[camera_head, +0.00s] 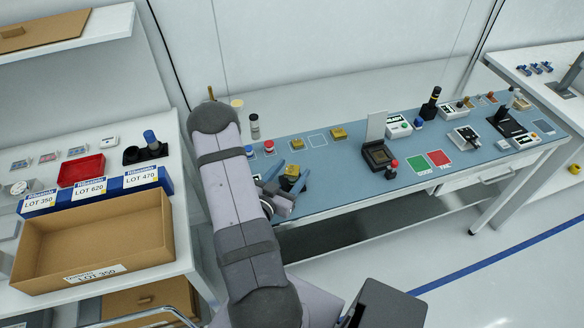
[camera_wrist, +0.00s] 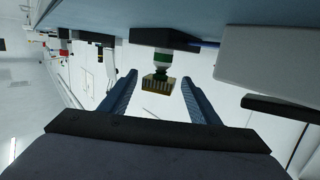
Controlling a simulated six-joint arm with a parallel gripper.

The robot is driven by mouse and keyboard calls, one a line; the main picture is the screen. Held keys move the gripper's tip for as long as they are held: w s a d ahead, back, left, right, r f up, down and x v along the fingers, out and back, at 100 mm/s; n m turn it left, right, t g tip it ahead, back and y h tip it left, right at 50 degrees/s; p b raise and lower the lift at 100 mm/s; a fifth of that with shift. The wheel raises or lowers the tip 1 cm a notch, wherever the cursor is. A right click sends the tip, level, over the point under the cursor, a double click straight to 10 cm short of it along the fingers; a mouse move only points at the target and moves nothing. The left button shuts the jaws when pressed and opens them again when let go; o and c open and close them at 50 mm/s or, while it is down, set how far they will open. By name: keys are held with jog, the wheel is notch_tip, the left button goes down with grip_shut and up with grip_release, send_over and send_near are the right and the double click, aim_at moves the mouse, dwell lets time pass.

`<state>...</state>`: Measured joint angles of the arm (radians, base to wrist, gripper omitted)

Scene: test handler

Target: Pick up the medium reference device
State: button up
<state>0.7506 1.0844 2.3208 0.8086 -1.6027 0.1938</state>
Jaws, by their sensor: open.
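My gripper (camera_head: 285,178) is at the front edge of the blue bench, with its blue fingers apart. In the wrist view my gripper (camera_wrist: 158,80) is open, one finger on each side of a gold block (camera_wrist: 158,84). The block is ridged and sits at the end of a green and white stem on a black base; the bench appears at the top of that view. In the head view a gold device (camera_head: 291,171) shows between the fingers. Contact cannot be told. Another gold device (camera_head: 338,133) lies farther back. I cannot tell which is the medium reference device.
The blue bench (camera_head: 330,180) holds a black socket fixture (camera_head: 378,154), green and red pads (camera_head: 438,158), and a black-topped cylinder (camera_head: 254,127) near my arm. On the left table stand a cardboard box (camera_head: 95,240) and a red tray (camera_head: 81,170).

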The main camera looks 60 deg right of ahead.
aim_at(292, 170)
jog(key=shift+d, duration=0.3)
jog(key=shift+f, duration=0.1)
jog(key=c, duration=1.3)
jog(key=shift+o, duration=0.2)
jog(key=shift+r, duration=0.2)
jog(key=shift+r+b, duration=0.65)
jog(key=shift+r, duration=4.2)
